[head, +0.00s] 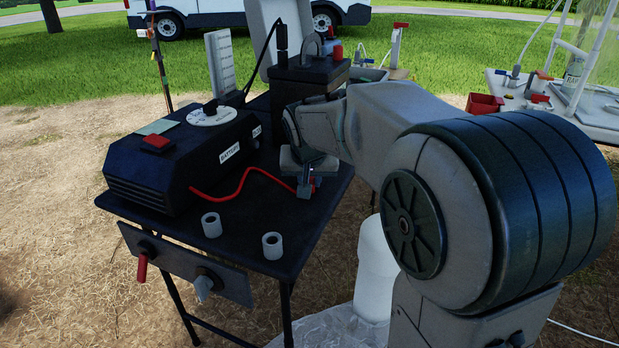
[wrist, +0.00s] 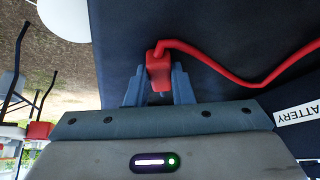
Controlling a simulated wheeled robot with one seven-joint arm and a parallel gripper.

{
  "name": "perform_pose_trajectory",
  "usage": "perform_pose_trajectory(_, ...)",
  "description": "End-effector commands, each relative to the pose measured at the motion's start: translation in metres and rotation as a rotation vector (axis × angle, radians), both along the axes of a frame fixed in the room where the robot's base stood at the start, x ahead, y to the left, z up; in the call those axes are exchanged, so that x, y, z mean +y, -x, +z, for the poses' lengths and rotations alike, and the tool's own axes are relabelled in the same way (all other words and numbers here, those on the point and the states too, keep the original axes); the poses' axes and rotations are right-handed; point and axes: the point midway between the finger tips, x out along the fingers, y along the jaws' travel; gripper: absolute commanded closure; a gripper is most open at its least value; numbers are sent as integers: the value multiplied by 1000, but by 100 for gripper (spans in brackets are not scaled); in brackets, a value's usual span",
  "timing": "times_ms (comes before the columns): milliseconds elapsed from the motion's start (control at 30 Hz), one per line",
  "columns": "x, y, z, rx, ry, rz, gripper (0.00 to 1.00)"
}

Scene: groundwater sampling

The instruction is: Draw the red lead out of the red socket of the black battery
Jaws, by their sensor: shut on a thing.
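The black battery (head: 308,92), a box with a grey carry handle, stands at the back of the small black table. A red socket (head: 338,52) shows on its top, with nothing seen plugged into it. The red lead (head: 238,194) runs from the side of a black unit labelled "BATTERY" (head: 165,165) to my gripper (head: 306,185). In the wrist view, my gripper (wrist: 160,72) is shut on the red plug (wrist: 157,65) at the lead's end. The plug is away from the battery's top, low beside the right part of the table. My arm hides part of the battery.
A black lead (head: 263,58) rises to the battery's top. Two grey rings (head: 211,225) (head: 272,246) stand on the table (head: 250,228). A front panel (head: 180,262) carries a red and a grey knob. A white container (head: 375,268) stands on the ground at right.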

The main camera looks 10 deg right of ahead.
Motion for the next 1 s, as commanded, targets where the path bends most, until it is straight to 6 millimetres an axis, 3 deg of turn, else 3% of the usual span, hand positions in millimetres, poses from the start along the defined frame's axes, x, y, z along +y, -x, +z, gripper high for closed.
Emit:
perform_pose_trajectory(800, 0, 2, -14, 14, 2, -2, 100)
perform_pose_trajectory(833, 0, 2, -14, 15, 1, -2, 73)
perform_pose_trajectory(900, -1, 2, -15, 16, 2, -3, 54)
perform_pose_trajectory(1000, -3, 2, -15, 17, 3, -6, 53)
